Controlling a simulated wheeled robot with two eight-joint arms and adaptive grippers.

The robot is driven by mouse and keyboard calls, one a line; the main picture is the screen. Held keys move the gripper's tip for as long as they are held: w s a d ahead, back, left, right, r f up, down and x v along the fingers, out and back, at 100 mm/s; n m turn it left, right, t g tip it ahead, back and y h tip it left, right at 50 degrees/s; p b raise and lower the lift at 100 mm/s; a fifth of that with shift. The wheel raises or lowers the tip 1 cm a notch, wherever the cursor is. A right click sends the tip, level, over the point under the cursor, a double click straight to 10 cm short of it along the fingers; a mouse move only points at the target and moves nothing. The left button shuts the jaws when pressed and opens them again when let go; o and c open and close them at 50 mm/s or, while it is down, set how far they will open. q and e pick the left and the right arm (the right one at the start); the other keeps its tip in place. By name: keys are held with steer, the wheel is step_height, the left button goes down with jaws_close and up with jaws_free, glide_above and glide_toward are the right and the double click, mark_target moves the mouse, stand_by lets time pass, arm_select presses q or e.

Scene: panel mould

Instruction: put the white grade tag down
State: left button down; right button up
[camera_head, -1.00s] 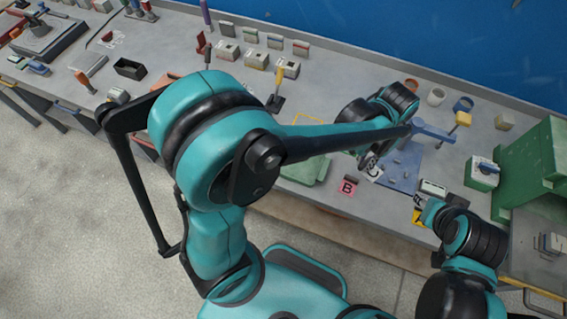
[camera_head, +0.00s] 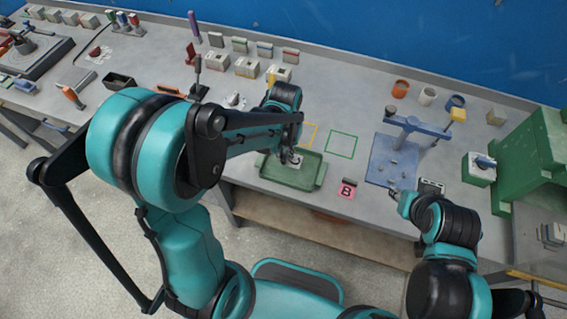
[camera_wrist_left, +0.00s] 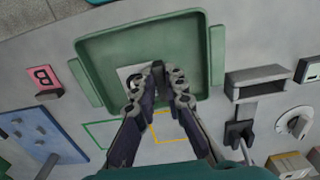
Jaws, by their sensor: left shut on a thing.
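The white grade tag (camera_head: 294,160) is between the fingers of my left gripper (camera_head: 291,154), over the green tray (camera_head: 287,178). In the left wrist view, the tag (camera_wrist_left: 127,73) lies flat against the view of the tray floor (camera_wrist_left: 150,45), with a dark mark partly hidden by the fingers. My left gripper (camera_wrist_left: 167,76) is shut on the tag. I cannot tell whether the tag touches the tray.
A pink tag marked B (camera_head: 347,189) lies right of the tray. Yellow (camera_head: 315,134) and green (camera_head: 342,145) outlines behind the tray are empty. A blue stand (camera_head: 393,165) is further right.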

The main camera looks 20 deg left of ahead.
mark_target(284, 157)
arm_select(q)
step_height(284, 157, down, 4)
steer(key=shift+a+r+b, duration=0.1)
steer(key=shift+a+b, duration=0.05)
steer(key=shift+b, duration=0.65)
steer(key=shift+f, duration=0.25)
steer(key=shift+f, duration=0.15)
steer(key=c, duration=1.6)
jaws_free()
